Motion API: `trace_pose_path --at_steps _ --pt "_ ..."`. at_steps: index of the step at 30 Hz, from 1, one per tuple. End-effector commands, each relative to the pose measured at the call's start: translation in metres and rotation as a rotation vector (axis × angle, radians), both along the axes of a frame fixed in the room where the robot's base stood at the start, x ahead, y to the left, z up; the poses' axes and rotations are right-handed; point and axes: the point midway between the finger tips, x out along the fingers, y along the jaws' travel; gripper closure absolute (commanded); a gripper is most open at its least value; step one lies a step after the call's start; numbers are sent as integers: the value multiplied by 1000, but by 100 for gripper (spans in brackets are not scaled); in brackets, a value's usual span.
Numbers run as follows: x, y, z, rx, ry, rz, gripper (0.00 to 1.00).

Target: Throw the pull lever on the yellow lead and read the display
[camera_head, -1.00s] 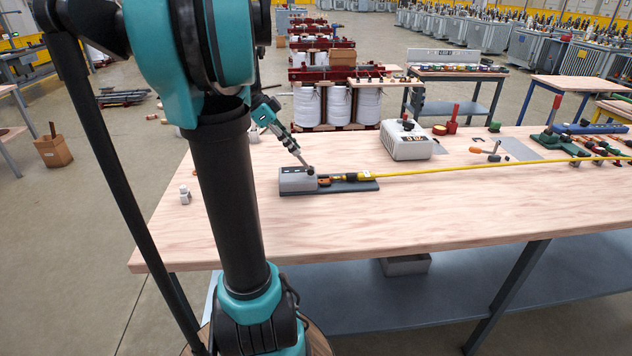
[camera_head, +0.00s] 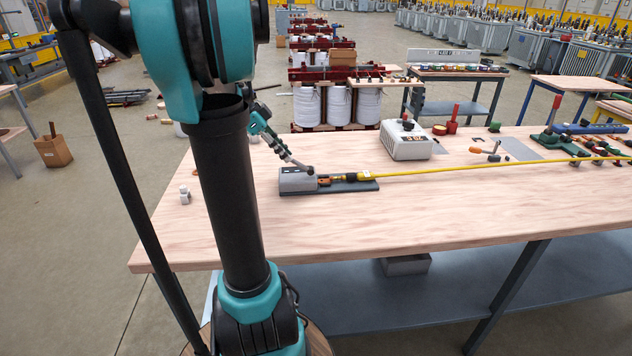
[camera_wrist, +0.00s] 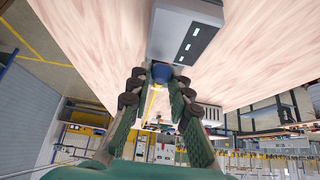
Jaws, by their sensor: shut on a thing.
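The grey lever block (camera_head: 297,180) sits on a dark base plate (camera_head: 362,186) on the wooden bench. The yellow lead (camera_head: 450,169) runs right from its connector. My gripper (camera_head: 308,169) reaches down from the upper left to the block's top right edge. In the wrist view, my gripper (camera_wrist: 160,79) is shut on the blue end of the pull lever (camera_wrist: 161,71), beside the grey block (camera_wrist: 185,35). The rest of the lever is hidden.
A small white-grey object (camera_head: 185,195) stands left of the block. An orange-handled tool (camera_head: 485,151), red-handled items and green clamps (camera_head: 553,140) lie at the back right. The front of the bench (camera_head: 400,228) is clear.

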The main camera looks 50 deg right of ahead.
Motion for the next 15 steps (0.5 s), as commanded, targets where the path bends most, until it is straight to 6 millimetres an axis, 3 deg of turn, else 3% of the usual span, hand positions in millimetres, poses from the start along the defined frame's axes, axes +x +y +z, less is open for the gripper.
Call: trace_pose_path --at_steps 15 --pt "4 3 -6 1 -1 1 100"
